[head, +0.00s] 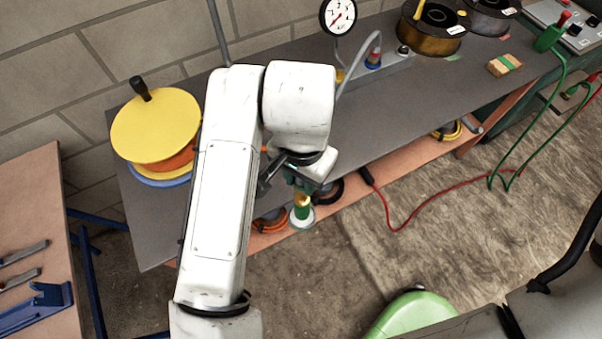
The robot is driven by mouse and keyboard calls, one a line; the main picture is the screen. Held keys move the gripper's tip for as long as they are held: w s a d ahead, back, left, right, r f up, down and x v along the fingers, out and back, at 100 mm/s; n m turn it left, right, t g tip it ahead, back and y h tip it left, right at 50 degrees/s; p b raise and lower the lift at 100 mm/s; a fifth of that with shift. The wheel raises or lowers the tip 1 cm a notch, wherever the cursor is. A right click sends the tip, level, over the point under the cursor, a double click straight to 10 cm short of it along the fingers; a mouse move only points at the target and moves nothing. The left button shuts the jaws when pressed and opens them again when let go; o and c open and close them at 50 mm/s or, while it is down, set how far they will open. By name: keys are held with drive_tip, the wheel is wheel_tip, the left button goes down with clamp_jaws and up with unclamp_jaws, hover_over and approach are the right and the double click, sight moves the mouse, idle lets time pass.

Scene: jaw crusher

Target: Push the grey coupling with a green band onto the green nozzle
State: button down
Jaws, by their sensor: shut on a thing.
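My gripper (292,178) hangs at the end of my white arm, over the front edge of the grey bench. It is shut on a small piece with a green band (302,211). This piece has a gold part above the band and a pale round rim at its lower end. I take it for the coupling, but it is small and partly covered by my gripper. I cannot make out a green nozzle; my arm hides part of the bench. A grey manifold block (392,69) stands at the back of the bench, with a red-and-blue banded fitting (373,58) on it.
A pressure gauge (338,15) stands behind the manifold. A yellow reel (155,126) is at the bench's left end. Dark spools (432,36) stand at the back right. A green hose (521,145) and a red cable (420,208) lie at the right. The bench middle is clear.

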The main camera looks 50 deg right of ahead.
sight(302, 197)
drive_tip(key=shift+f+b, duration=1.4)
drive_tip(key=shift+f, duration=0.75)
drive_tip(key=shift+f+b, duration=0.55)
drive_tip(key=shift+b, duration=0.15)
idle(0.6)
drive_tip(key=c, duration=0.8)
unclamp_jaws()
drive_tip(key=shift+o, duration=0.2)
drive_tip(key=shift+r, duration=0.1)
wheel_tip(302, 197, up, 11)
drive_tip(key=shift+f+p, duration=0.2)
drive_tip(key=shift+p, duration=0.3)
